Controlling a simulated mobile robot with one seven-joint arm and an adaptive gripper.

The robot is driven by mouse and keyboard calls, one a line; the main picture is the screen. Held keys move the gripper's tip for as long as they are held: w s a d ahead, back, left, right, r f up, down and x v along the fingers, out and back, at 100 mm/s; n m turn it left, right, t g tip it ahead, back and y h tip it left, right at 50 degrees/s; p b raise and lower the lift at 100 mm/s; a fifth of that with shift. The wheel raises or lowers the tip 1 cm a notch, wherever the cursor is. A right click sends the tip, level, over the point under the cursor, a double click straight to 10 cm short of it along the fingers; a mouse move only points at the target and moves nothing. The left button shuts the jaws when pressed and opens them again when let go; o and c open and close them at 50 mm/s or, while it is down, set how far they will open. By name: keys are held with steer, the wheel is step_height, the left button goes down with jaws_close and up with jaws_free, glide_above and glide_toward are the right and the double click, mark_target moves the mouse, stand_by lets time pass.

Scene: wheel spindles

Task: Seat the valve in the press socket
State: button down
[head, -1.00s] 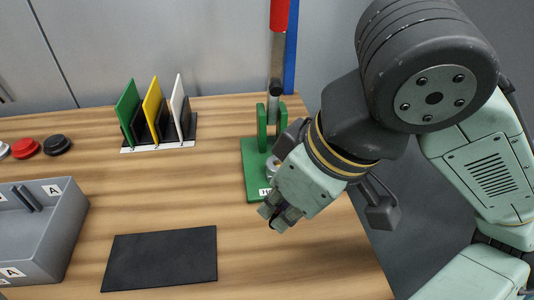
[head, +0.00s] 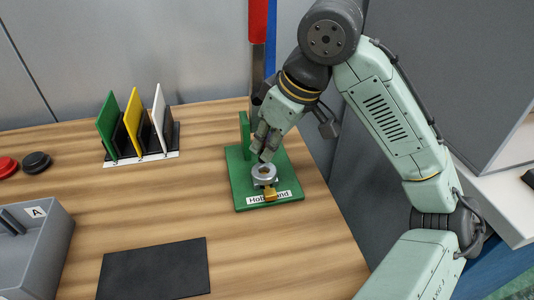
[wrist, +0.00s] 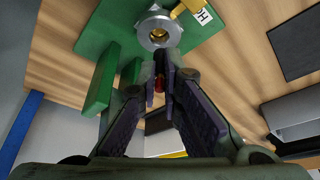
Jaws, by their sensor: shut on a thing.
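The press (head: 240,187) is a green base with green uprights and a label at its front edge. Its socket (head: 264,174) is a silver ring with a brass piece (head: 270,193) at its front. In the wrist view the ring (wrist: 158,28) shows its hole, with a brass tone inside. My gripper (head: 264,152) is just behind and above the ring, fingers pointing down. In the wrist view its fingers (wrist: 164,75) are close together on a small part with a red bit (wrist: 159,85), which I take for the valve. Most of it is hidden by the fingers.
A red lever handle (head: 258,20) rises behind the press. A rack with green, yellow and white plates (head: 158,112) stands to the left. A black mat (head: 153,270) lies at the front, a grey bin (head: 45,250) at far left. Wood between them is clear.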

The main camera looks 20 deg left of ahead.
steer(key=shift+f, duration=1.8)
steer(key=c, duration=1.7)
jaws_free()
steer(key=shift+r, duration=0.15)
steer(key=v, duration=1.2)
